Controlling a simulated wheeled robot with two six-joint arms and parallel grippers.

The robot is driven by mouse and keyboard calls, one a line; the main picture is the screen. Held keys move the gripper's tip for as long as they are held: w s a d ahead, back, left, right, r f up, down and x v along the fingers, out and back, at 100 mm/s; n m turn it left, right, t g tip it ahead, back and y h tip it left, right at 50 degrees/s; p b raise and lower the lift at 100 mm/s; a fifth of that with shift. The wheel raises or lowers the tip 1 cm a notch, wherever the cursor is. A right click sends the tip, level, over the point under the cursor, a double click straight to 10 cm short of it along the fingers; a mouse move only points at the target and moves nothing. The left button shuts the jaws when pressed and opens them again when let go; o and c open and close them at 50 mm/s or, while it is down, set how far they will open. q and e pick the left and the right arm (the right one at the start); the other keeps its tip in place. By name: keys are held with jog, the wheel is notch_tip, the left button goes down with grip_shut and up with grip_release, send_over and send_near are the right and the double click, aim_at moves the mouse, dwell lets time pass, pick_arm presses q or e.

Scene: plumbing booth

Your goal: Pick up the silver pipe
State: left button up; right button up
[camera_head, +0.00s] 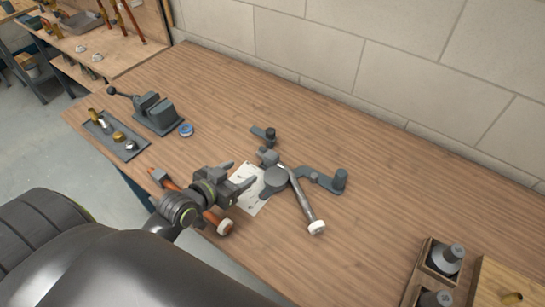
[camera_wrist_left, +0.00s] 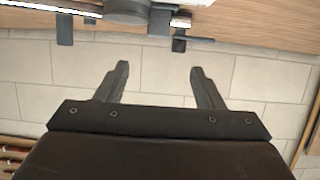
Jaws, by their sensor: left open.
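The silver pipe (camera_head: 304,199) lies slanting on the workbench beside the grey tool with lever arms (camera_head: 276,179); its near end has a white cap. Whether it rests on the tool or touches it, I cannot tell. My left gripper (camera_head: 243,174) is open and empty, left of the tool and pipe, with its fingers pointing toward them. In the left wrist view the open fingers (camera_wrist_left: 158,78) have nothing between them. Dark parts and a bright strip show along the top there, and I cannot tell which is the pipe. My right gripper is not in view.
A copper-coloured pipe (camera_head: 170,182) with a white end lies partly under my left gripper. A paper sheet (camera_head: 247,203) lies behind the gripper. A vise (camera_head: 155,112), fittings tray (camera_head: 112,136) and blue roll (camera_head: 186,130) stand left. A wooden box (camera_head: 422,273) is front right. The bench's right middle is clear.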

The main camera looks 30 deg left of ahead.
aim_at(271, 156)
pick_arm(q)
jog(key=x, duration=0.3)
jog(key=shift+w+d+f, duration=0.1)
jog(key=shift+w, duration=0.3)
jog(key=p+x, duration=0.1)
jog(key=x, duration=0.3)
jog(key=shift+w+f, duration=0.2)
jog(key=shift+d+p+x, duration=0.2)
jog(key=shift+p+x, duration=0.55)
jog(key=shift+x, duration=1.4)
jog(key=shift+w+d+f, duration=0.1)
jog(key=shift+w+f, duration=0.25)
jog(key=shift+w, duration=0.15)
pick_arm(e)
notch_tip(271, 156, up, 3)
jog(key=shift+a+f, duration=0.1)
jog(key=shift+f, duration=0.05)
pick_arm(q)
jog(key=shift+r, duration=0.1)
jog(key=c, duration=1.3)
